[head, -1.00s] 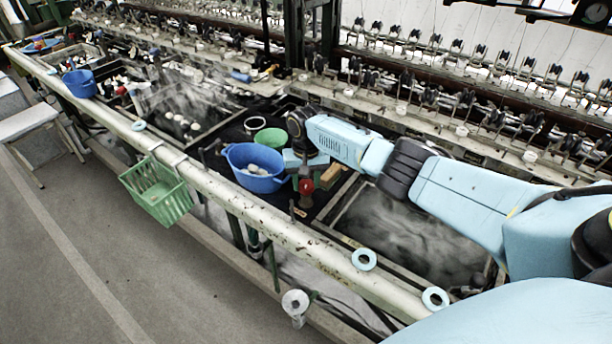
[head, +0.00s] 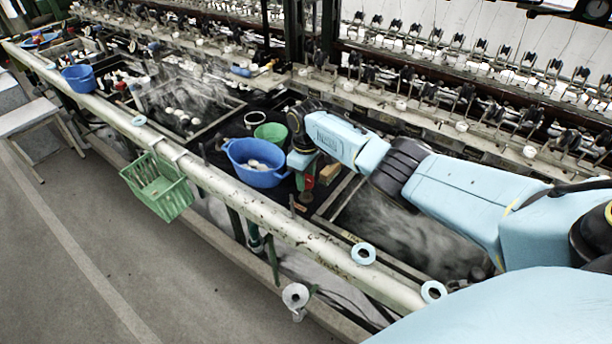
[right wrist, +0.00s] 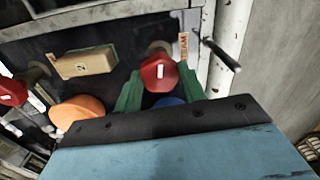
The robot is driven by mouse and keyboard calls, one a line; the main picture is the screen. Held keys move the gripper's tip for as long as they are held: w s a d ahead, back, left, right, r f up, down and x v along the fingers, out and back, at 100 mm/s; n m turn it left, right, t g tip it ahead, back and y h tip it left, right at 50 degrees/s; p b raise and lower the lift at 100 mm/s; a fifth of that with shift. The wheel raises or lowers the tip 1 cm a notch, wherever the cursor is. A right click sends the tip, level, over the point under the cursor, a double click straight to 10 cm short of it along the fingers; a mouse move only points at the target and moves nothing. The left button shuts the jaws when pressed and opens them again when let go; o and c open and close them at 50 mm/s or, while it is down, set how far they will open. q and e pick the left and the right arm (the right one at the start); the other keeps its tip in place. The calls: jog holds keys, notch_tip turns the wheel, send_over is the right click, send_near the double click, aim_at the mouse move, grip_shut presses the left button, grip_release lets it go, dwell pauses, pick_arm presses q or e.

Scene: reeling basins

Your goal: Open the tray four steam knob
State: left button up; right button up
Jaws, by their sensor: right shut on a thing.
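The red steam knob (right wrist: 160,72) shows in the right wrist view beside a small label (right wrist: 184,47) reading STEAM. My right gripper (right wrist: 162,88) has its green fingers on either side of the knob and is shut on it. In the head view the same gripper (head: 304,172) reaches down at the near side of the work bench, and only part of the red knob (head: 309,183) shows beside it. The knob's stem is mostly hidden. My left gripper is not in view.
A blue tub (head: 256,177) with pale cocoons stands left of the gripper, with a green bowl (head: 270,133) behind it. A wooden block (head: 331,172) lies just right. A steaming basin (head: 400,230) lies right. A green basket (head: 158,190) hangs on the front rail.

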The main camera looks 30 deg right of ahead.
jog(key=shift+w+r+n, duration=0.1)
jog(key=shift+n, duration=0.5)
jog(key=o, duration=1)
jog(key=shift+c, duration=0.2)
notch_tip(320, 180, up, 13)
jog(key=p, duration=0.1)
jog(key=shift+r, duration=0.2)
